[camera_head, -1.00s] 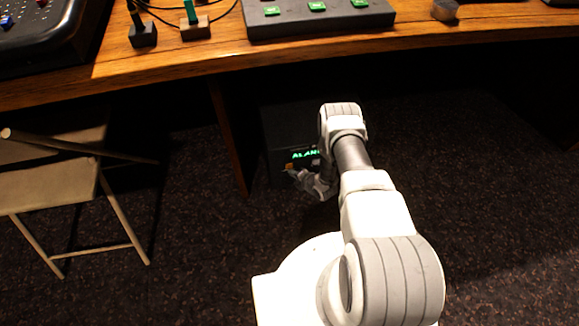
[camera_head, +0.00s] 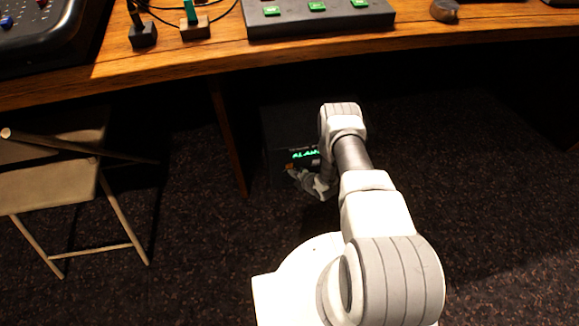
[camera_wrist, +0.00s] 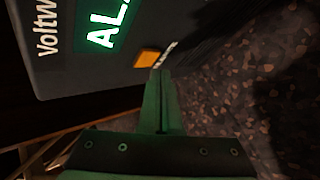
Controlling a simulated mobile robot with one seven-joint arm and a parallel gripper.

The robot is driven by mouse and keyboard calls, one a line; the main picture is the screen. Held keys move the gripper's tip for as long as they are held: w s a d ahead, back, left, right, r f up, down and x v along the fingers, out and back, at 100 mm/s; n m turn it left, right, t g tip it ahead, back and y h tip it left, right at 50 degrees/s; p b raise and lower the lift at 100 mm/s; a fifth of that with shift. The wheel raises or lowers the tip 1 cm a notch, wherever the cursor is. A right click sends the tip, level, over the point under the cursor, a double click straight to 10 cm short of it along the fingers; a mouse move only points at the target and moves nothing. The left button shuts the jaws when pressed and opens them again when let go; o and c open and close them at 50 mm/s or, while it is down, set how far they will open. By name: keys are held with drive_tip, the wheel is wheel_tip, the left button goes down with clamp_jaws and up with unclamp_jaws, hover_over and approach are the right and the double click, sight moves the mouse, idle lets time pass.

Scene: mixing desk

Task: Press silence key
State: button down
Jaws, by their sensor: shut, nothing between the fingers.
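A dark box (camera_wrist: 60,72) with a lit green display (camera_wrist: 103,22) stands under the desk; the readable letters begin "ALA". The orange key (camera_wrist: 147,57) is on the box's face below the display, in the wrist view. White lettering beside it is partly covered by my fingers. My gripper (camera_wrist: 161,74) is shut and empty, its fingertips close to the key at its lower right; I cannot tell whether they touch. In the head view the display (camera_head: 305,154) shows left of my arm, and my gripper (camera_head: 296,174) is low in front of the box.
The wooden desk (camera_head: 160,68) overhangs the box, with a support panel (camera_head: 229,140) to its left. A folding chair (camera_head: 50,188) stands at the left. Dark speckled carpet (camera_head: 500,220) is clear at the right.

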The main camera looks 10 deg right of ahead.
drive_tip(key=shift+w, duration=0.15)
drive_tip(key=shift+w, duration=0.3)
drive_tip(key=shift+w, duration=0.35)
idle(1.0)
drive_tip(key=shift+s+p, duration=0.4)
drive_tip(key=shift+s, duration=0.35)
